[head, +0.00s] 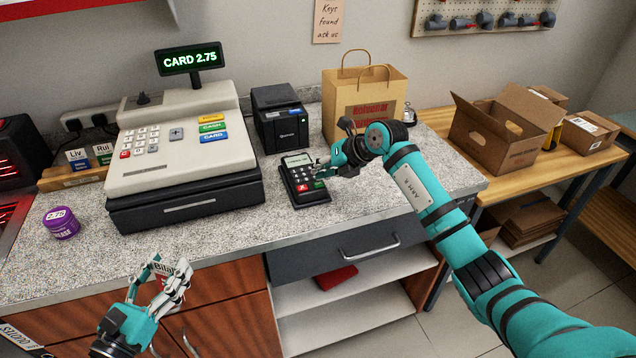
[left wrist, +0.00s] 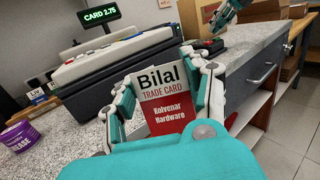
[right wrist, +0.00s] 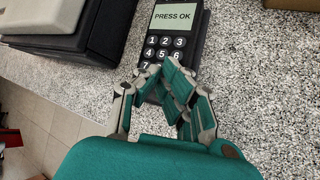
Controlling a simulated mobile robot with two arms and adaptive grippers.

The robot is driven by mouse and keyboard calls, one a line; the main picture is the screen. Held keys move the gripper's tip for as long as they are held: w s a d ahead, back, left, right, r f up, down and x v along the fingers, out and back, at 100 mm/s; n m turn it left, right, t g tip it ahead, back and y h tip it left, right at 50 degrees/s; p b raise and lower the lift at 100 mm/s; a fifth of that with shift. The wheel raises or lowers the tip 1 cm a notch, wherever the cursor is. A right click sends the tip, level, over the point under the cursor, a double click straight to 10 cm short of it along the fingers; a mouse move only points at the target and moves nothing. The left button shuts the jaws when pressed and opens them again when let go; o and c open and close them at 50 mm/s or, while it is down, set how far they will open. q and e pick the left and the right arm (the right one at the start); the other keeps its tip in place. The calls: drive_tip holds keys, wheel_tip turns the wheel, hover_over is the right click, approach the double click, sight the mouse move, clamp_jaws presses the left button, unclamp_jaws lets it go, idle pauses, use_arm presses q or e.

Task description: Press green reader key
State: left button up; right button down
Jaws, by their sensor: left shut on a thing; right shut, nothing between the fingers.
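The card reader (head: 303,180) lies on the counter right of the cash register. Its screen reads "PRESS OK" in the right wrist view (right wrist: 176,18). The green key (head: 319,184) shows at its lower right in the head view; in the right wrist view my fingers hide the lower keys. My right gripper (head: 322,168) is shut and empty, its fingertips over the right side of the keypad; I cannot tell whether they touch it. My left gripper (head: 166,272) is shut on a red and white trade card (left wrist: 166,92) marked "Bilal", held in front of the counter.
The cash register (head: 178,150) has a display (head: 190,58) reading "CARD 2.75". A black printer (head: 280,118) and a paper bag (head: 364,100) stand behind the reader. A purple tin (head: 61,223) is at left. The counter in front of the register is clear.

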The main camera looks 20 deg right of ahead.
sight(320, 182)
drive_tip(key=shift+f, duration=0.1)
use_arm(q)
drive_tip(key=shift+f, duration=0.2)
use_arm(e)
drive_tip(key=shift+f, duration=0.35)
use_arm(q)
drive_tip(key=shift+f+b, duration=0.1)
drive_tip(key=shift+b, duration=0.2)
use_arm(e)
drive_tip(key=shift+f, duration=0.1)
use_arm(q)
drive_tip(key=shift+r+p, duration=0.45)
drive_tip(key=shift+r, duration=0.05)
use_arm(e)
drive_tip(key=shift+r, duration=0.55)
use_arm(q)
wheel_tip(320, 182, up, 4)
drive_tip(key=p, duration=0.4)
drive_tip(key=shift+r, duration=0.25)
use_arm(e)
wheel_tip(320, 182, up, 6)
